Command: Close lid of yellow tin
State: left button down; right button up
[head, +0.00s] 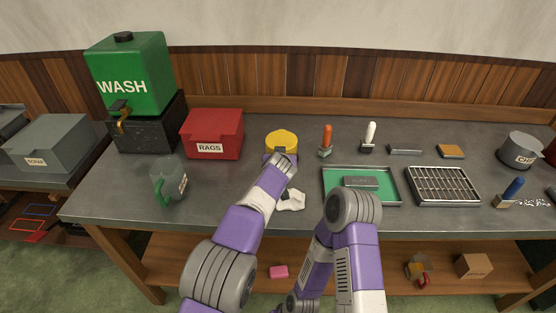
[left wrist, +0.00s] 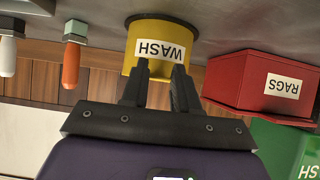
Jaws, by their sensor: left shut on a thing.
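The yellow tin (head: 282,138) stands on the grey workbench, right of the red rags box. It also shows in the left wrist view (left wrist: 180,28), upside down, with a white label reading WASH. My left gripper (left wrist: 160,75) is at the tin's near side, its two dark fingers against the upper part of the tin. It is shut on the tin there; whether it holds the lid or the body I cannot tell. In the head view my left wrist hides the tin's front. The lid's hinge and any gap under it are hidden. My right gripper is not in view.
The red rags box (head: 213,133) and green wash container (head: 130,75) stand left, a green-handled mug (head: 168,182) in front. A white cloth (head: 291,201) lies by my left arm. An orange-handled tool (head: 326,137) and green tray (head: 335,183) are to the right.

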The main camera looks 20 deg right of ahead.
pick_arm(q)
jog(key=shift+s+a+f, duration=0.1)
jog(key=shift+f, duration=0.65)
jog(key=c, duration=1.3)
grip_release()
jog(key=o, duration=0.5)
jog(key=shift+w, duration=0.2)
jog(key=shift+c, duration=0.2)
jog(key=shift+s+r, duration=0.1)
jog(key=shift+r, duration=0.2)
jog(key=shift+s+r, duration=0.25)
jog(key=v, duration=0.6)
jog(key=shift+s+r, duration=0.25)
jog(key=shift+s, duration=0.05)
jog(key=shift+a, duration=0.15)
